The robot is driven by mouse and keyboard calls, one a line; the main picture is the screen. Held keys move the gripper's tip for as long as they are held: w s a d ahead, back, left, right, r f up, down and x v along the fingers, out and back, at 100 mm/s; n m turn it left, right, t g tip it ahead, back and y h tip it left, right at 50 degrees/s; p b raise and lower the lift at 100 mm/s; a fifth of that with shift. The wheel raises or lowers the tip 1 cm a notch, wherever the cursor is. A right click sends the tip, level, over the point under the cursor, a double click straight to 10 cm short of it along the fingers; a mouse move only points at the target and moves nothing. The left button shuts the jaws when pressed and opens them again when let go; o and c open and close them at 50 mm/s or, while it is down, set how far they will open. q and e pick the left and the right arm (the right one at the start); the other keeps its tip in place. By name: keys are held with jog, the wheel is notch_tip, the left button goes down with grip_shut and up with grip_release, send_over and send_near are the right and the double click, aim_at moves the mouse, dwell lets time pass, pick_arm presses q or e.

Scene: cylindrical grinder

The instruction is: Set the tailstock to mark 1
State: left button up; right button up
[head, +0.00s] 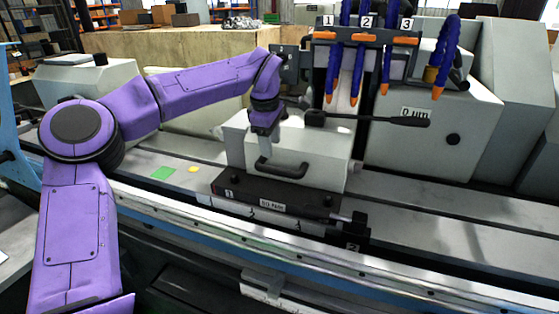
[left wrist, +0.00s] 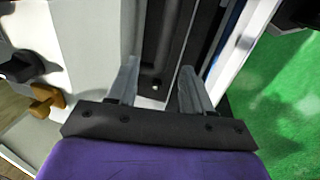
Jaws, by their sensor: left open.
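The likely tailstock is a light grey block (head: 315,165) with a black bail handle (head: 283,168) on its front. It sits on a dark base (head: 285,205) on the machine's rails, with small white marks along the front. A plate marked 1 shows at the base's left end and a 2 at the lower right. My left gripper (head: 271,138) points down by the block's upper front, above the handle. In the left wrist view, its two grey fingers (left wrist: 157,88) are apart with nothing gripped; a dark bar lies beyond them. Contact cannot be told. My right gripper is not in view.
A black lever (head: 370,118) extends right above the block. Blue hoses with orange tips (head: 355,75) hang from a rack numbered 1 to 3. A grey housing (head: 435,135) stands at the right. Green (head: 163,173) and yellow (head: 193,169) patches lie on the bed at left.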

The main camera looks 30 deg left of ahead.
aim_at(271, 168)
pick_arm(q)
jog(key=f, duration=0.2)
jog(key=w+f+p, duration=0.1)
jog(key=f, duration=0.5)
jog(key=shift+w+a+f, duration=0.15)
jog(key=shift+a+f, duration=0.05)
jog(key=shift+f, duration=0.05)
jog(key=shift+s+r, duration=0.15)
jog(key=shift+s, duration=0.2)
jog(key=shift+s+r, duration=0.1)
jog(key=shift+s, duration=0.05)
jog(key=shift+c, duration=0.6)
grip_shut()
jog(key=shift+a, duration=0.1)
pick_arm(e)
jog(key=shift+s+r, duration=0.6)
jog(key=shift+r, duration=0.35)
